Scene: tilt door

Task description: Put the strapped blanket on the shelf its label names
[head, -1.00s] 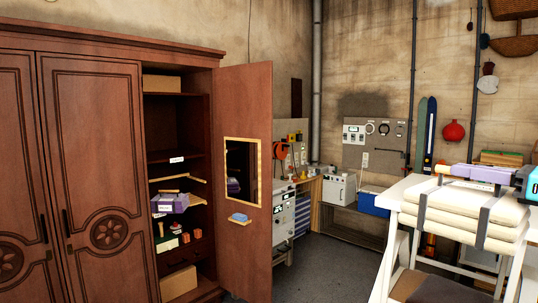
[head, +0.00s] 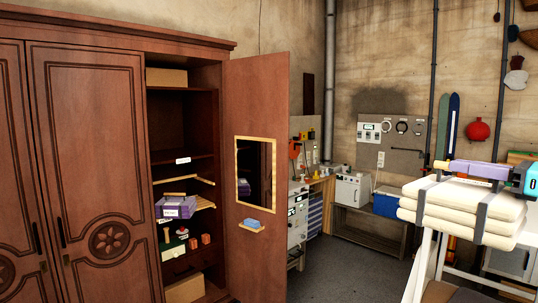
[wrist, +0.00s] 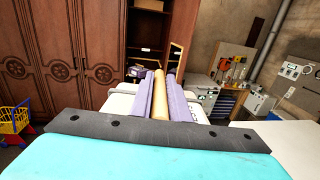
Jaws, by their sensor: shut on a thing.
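The strapped blanket (head: 455,214) is a folded cream stack with dark straps, at the right of the head view. My gripper (head: 455,169) is above it, its purple fingers shut on the blanket's handle. In the wrist view, the wooden handle (wrist: 160,97) lies between the fingers, and a little of the blanket shows behind them. I cannot read a label on the blanket. The shelves stand in the open bay of a brown wardrobe (head: 90,150) at left. One shelf edge carries a small white label (head: 183,160), too small to read.
The wardrobe's open door (head: 255,100), with a mirror (head: 256,170) and a small ledge (head: 252,227), stands right of the bay. A purple box (head: 175,206) and other items occupy lower shelves. A white table (head: 437,270) is below the blanket. Grey floor lies between.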

